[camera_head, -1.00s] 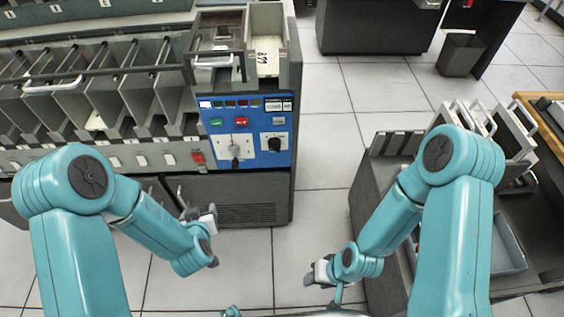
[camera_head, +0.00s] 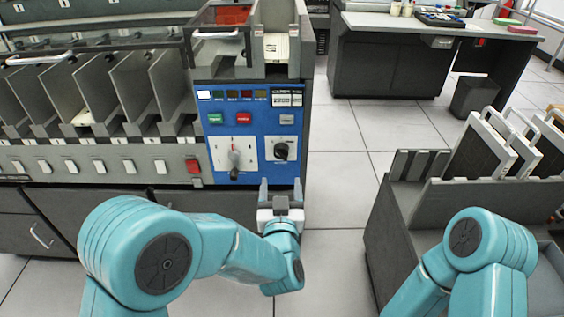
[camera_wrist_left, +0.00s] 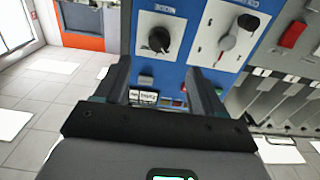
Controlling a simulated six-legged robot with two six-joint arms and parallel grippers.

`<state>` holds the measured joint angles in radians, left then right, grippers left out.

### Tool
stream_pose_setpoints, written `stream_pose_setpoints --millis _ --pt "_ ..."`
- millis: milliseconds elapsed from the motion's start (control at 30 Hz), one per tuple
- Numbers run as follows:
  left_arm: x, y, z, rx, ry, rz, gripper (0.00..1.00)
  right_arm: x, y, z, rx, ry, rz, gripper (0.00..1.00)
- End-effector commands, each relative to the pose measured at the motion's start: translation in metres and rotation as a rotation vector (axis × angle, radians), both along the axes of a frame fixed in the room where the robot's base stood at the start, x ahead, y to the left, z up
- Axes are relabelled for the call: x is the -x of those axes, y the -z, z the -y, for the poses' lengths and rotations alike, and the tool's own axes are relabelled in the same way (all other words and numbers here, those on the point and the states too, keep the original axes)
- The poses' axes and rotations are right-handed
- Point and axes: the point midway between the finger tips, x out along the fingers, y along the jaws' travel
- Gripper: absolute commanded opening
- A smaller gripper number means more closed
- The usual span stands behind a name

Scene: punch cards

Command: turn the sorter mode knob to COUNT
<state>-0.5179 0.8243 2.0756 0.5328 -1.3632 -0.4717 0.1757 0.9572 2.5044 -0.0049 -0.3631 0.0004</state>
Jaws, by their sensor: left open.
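The sorter's blue control panel (camera_head: 260,112) carries two knobs on white plates. A black knob (camera_head: 282,151) is on the right plate; it also shows in the left wrist view (camera_wrist_left: 160,39). A grey knob with a red mark (camera_head: 234,157) and a black part below it is on the left plate; it shows in the left wrist view too (camera_wrist_left: 228,41). My right gripper is out of view.
Green (camera_head: 215,118) and red (camera_head: 244,118) buttons sit above the knobs. Sorter pockets (camera_head: 140,85) extend left. A dark cart with upright panels (camera_head: 490,150) stands right. Clear floor (camera_head: 345,180) lies between sorter and cart.

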Motion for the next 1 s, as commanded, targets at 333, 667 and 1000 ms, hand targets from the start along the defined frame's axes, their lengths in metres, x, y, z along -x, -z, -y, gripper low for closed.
stream_pose_setpoints --millis 333,667,1000 --pt "-0.078 0.002 0.001 0.002 0.000 0.002 0.69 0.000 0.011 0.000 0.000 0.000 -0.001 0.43" --pt "-0.106 0.001 0.002 0.000 0.003 0.000 0.69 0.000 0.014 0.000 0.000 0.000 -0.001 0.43" --pt "-0.106 0.000 0.002 0.000 0.003 -0.001 0.36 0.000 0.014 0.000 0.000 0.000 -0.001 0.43"
